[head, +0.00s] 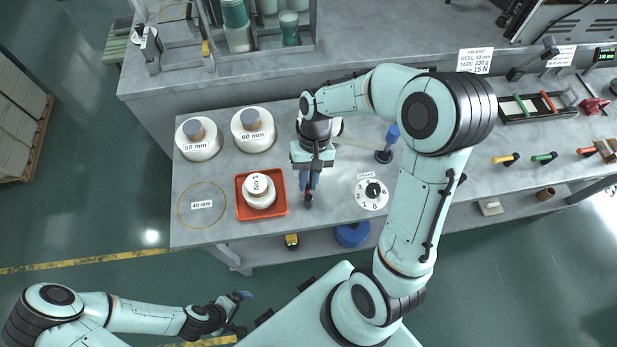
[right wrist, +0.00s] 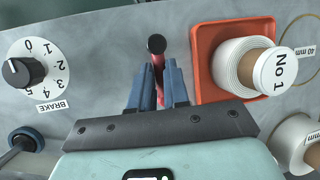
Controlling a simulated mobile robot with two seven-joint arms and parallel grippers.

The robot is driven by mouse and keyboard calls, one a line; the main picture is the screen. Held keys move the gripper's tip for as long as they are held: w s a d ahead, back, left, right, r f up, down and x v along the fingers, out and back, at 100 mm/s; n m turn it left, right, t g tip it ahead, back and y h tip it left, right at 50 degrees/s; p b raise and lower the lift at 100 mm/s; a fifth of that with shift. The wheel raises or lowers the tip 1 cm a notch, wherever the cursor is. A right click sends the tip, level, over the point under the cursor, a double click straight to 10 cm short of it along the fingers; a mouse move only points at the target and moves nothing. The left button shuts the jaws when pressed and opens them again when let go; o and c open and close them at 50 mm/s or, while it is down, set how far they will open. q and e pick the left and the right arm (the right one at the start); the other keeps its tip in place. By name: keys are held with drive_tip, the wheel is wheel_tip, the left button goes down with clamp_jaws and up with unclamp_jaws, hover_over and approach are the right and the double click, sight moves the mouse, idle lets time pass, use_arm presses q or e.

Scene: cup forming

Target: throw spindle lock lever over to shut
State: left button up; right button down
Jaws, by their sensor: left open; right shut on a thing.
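In the head view, the right gripper (head: 310,181) is between the red tray and the brake dial. My left gripper (head: 240,308) is open and empty, low and away from the table.
A red tray (head: 282,207) with spool No 1 (head: 260,199) stands left of the lever. The white brake dial (head: 361,196) lies to its right. Spools marked 50 mm (head: 200,151) and 60 mm (head: 255,143) stand behind. A blue-ended spindle part (head: 392,134) is behind the dial.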

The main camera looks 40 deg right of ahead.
drive_tip(key=c, duration=1.1)
unclamp_jaws()
drive_tip(key=shift+r, duration=0.1)
use_arm(q)
drive_tip(key=shift+w+r+p, duration=0.85)
drive_tip(key=shift+w+r, duration=0.25)
drive_tip(key=shift+r, duration=0.05)
use_arm(e)
drive_tip(key=v, duration=1.3)
drive_tip(key=shift+r, duration=0.15)
drive_tip(key=shift+w, duration=0.1)
